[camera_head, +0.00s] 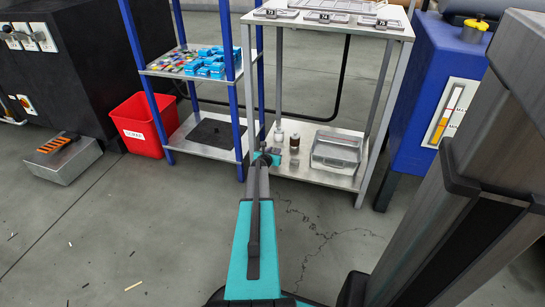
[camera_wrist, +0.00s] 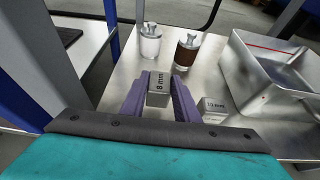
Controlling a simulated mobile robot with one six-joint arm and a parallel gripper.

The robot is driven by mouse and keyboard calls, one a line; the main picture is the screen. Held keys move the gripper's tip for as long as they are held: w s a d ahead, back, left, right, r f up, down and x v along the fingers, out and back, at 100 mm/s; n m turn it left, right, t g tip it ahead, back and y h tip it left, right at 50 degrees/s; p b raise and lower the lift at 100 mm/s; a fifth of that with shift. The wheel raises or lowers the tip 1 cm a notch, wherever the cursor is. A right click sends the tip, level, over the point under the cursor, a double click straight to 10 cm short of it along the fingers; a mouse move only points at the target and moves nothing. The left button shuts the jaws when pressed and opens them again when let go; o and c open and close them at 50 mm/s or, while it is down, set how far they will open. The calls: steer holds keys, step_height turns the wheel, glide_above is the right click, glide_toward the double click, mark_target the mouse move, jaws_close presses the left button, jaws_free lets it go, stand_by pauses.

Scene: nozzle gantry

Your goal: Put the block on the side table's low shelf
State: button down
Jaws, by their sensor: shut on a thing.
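The block (camera_wrist: 158,97) is a small grey piece marked "8 mm" in the wrist view. My gripper (camera_wrist: 160,86) has purple fingers shut on its two sides. In the head view my gripper (camera_head: 265,156) is at the front left of the side table's low shelf (camera_head: 348,182), and the block cannot be made out there. The bare metal shelf (camera_wrist: 207,77) lies under and beyond the block in the wrist view. I cannot tell whether the block touches the shelf.
A second block (camera_wrist: 214,104), seemingly marked "10 mm", is right of the fingers. A clear bottle (camera_wrist: 150,45) and a brown bottle (camera_wrist: 187,52) stand behind. A metal tray (camera_wrist: 270,70) takes the right side. Table legs (camera_head: 376,115) border the shelf.

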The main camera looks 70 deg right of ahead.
steer(key=shift+w, duration=0.1)
steer(key=shift+w+d, duration=0.2)
steer(key=shift+w+d+f+b, duration=0.1)
steer(key=shift+w+f+b, duration=0.05)
steer(key=shift+f+b, duration=0.4)
steer(key=shift+w+f+b, duration=0.15)
steer(key=shift+f+b, duration=0.15)
steer(key=shift+f, duration=0.3)
steer(key=shift+f+b, duration=0.3)
steer(key=shift+f, duration=0.3)
steer(key=shift+f, duration=0.15)
steer(key=c, duration=1.4)
jaws_free()
steer(key=shift+o, duration=0.2)
